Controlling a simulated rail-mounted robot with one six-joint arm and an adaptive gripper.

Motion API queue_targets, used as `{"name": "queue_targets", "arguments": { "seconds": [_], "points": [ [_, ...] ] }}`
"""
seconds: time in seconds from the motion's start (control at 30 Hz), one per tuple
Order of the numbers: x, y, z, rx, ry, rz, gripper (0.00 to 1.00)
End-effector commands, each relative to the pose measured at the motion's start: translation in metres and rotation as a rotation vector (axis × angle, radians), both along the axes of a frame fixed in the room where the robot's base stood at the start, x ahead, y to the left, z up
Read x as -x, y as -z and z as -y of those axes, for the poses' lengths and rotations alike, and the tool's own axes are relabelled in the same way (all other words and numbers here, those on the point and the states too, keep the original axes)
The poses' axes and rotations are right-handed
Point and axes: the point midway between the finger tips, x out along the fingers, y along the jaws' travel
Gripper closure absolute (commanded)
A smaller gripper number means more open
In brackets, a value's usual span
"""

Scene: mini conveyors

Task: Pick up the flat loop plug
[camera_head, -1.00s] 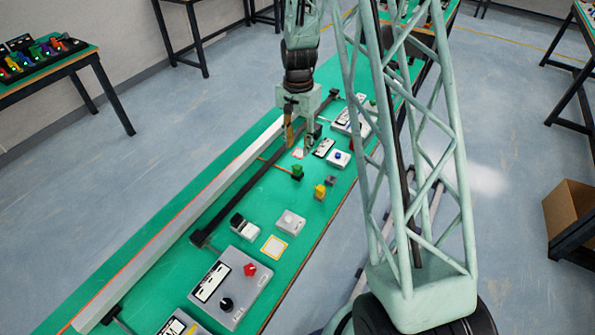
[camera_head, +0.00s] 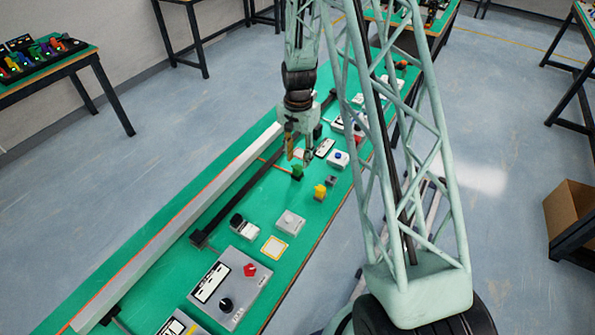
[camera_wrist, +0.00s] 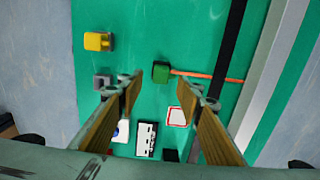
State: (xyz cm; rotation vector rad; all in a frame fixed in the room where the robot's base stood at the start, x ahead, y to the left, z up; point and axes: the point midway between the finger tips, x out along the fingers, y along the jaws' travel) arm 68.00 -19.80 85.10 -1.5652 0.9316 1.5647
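My gripper (camera_head: 299,156) is open and empty above the green bench; its two wide-apart fingers also show in the wrist view (camera_wrist: 160,92). A small green block (camera_head: 297,172) stands just in front of the fingertips, and in the wrist view (camera_wrist: 161,72) it lies just beyond the gap between them. A small yellow piece (camera_head: 320,191) is nearer the bench's right edge and shows at upper left in the wrist view (camera_wrist: 98,41). A small grey piece (camera_head: 331,180) sits beside it, near the left finger in the wrist view (camera_wrist: 103,81). I cannot tell which piece is the flat loop plug.
A dark rail (camera_head: 225,211) and a long pale bar (camera_head: 170,243) run along the bench's left side. A thin orange rod (camera_wrist: 205,76) meets the green block. A blue-button box (camera_head: 339,159) and a black-and-white label plate (camera_head: 324,148) lie to the gripper's right.

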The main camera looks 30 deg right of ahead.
Motion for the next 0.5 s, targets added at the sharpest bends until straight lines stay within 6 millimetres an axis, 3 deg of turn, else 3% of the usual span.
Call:
{"name": "queue_targets", "arguments": {
  "seconds": [0.27,0.5],
  "points": [
    [0.0,0.005,-0.001,0.0,0.0,0.0,0.67],
    [0.0,0.025,-0.002,-0.001,0.0,-0.003,0.67]
  ]
}}
